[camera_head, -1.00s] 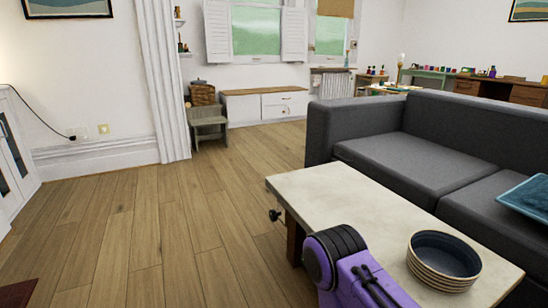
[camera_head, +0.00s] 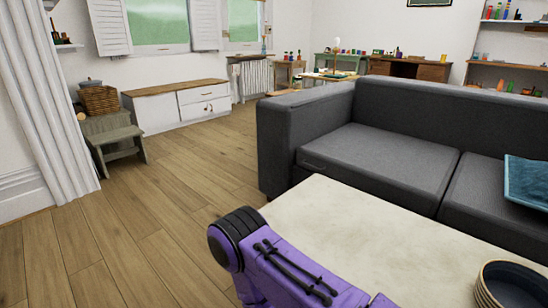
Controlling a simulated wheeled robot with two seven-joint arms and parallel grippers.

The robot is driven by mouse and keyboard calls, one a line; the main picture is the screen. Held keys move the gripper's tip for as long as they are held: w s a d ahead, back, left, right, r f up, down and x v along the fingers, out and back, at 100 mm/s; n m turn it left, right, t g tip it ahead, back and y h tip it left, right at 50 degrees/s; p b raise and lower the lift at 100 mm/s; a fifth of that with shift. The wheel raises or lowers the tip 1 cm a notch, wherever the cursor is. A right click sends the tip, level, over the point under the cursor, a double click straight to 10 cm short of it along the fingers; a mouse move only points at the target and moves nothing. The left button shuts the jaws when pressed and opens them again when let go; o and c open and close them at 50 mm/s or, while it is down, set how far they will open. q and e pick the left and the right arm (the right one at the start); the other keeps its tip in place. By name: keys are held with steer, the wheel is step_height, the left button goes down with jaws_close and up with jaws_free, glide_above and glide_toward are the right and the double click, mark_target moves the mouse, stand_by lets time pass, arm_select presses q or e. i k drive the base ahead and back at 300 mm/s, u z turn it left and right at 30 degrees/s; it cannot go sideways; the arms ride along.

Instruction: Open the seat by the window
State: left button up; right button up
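The seat by the window is a low white bench (camera_head: 157,114) with a brown wooden top (camera_head: 172,88), standing against the far wall under the shuttered window. Its top lies flat and looks closed. Its front has a plain panel at left and two drawer-like fronts with small knobs at right. A purple and black link of my arm shows at the bottom of the view, over the coffee table. Neither of my grippers is in view, and both are well away from the bench.
A cream-topped coffee table (camera_head: 345,225) with dark bowls (camera_head: 512,287) stands close in front. A grey sofa (camera_head: 390,150) is behind it. A green-grey step stool (camera_head: 115,140) and a wicker basket (camera_head: 99,99) stand left of the bench. The wooden floor (camera_head: 165,190) between is open.

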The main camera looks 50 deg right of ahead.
mark_target(412, 174)
steer(key=i, duration=2.85)
steer(key=z, duration=4.15)
steer(key=i, duration=0.4)
steer(key=u, duration=0.05)
